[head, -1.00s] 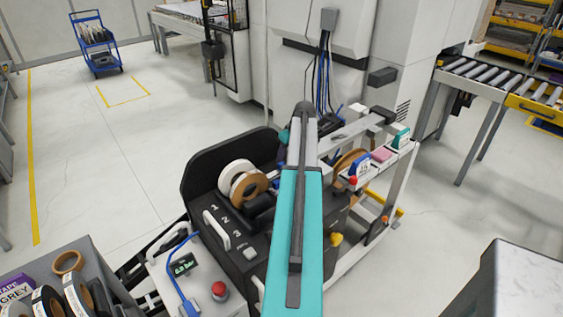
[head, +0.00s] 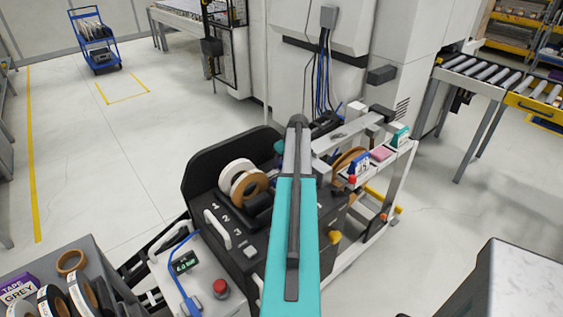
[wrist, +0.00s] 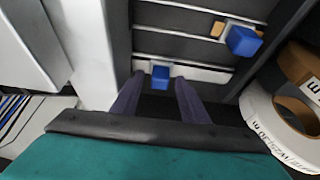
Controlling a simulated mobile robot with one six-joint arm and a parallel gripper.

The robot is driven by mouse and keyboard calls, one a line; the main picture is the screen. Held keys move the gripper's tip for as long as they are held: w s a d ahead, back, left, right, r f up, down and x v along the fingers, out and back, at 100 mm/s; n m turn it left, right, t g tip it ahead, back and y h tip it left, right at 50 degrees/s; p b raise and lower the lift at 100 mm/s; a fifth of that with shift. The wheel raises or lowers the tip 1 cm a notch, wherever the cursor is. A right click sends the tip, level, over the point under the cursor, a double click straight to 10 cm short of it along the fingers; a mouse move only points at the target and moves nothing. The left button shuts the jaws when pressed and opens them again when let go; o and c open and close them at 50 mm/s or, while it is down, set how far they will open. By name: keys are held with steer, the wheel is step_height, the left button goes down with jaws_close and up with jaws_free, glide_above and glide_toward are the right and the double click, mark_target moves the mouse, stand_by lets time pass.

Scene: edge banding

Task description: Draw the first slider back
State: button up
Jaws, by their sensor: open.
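In the wrist view, a small blue slider knob (wrist: 160,76) sits on a light rail of a dark panel. My gripper (wrist: 157,90) is open, with its two dark fingers pointing at this knob, one to each side of it. I cannot tell if the fingertips touch it. A second blue slider knob (wrist: 243,40) sits further right on another rail, beside a tan piece. No number shows by the knobs, so I cannot tell which slider is first. In the head view my arm hides the gripper and both knobs.
The wrist view shows tape rolls (wrist: 275,122) close right of the panel. In the head view the machine's black console (head: 232,215) bears the numbers 1, 2, 3, left of my arm. A tape cart (head: 100,262) stands at front left.

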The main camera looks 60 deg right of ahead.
jaws_close()
steer(key=shift+w+a+b, duration=0.4)
steer(key=shift+w+a, duration=0.1)
steer(key=shift+a, duration=1)
steer(key=shift+w+a+b, duration=0.35)
steer(key=shift+w+a, duration=0.2)
steer(key=shift+a, duration=0.95)
steer(key=shift+w+a+b, duration=0.4)
steer(key=shift+w+a, duration=0.1)
steer(key=shift+a, duration=1)
jaws_free()
steer(key=shift+a, duration=0.1)
steer(key=shift+r, duration=0.15)
steer(key=shift+r, duration=0.25)
steer(key=d+p+v, duration=0.1)
steer(key=p+v, duration=0.2)
steer(key=v, duration=0.4)
steer(key=shift+s+a, duration=0.3)
steer(key=shift+a, duration=0.05)
